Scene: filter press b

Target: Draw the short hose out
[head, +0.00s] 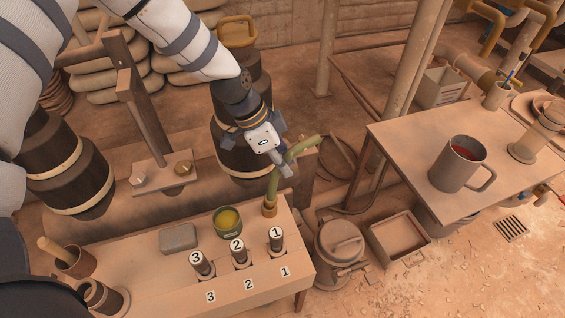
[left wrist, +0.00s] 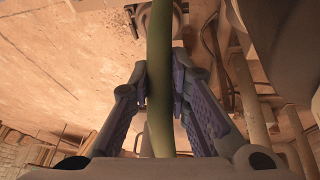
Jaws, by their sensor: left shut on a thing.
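The short hose (head: 273,185) is a green, bent tube at the back right of the near bench. Its lower end meets a brown collar (head: 269,208) on the bench; I cannot tell how deep it sits. Its upper part bends to the right, with a free end in the air. My left gripper (head: 287,168) comes down from above and is shut on the hose near the bend. In the left wrist view the hose (left wrist: 159,100) runs between the two purple-padded fingers (left wrist: 162,90). My right gripper is not in view.
The bench (head: 180,285) holds numbered pegs (head: 240,255), a green tin (head: 227,221) with yellow contents and a grey block (head: 178,238). A lidded can (head: 340,250) stands on the floor at its right. A table (head: 420,145) with a mug (head: 458,165) is further right.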

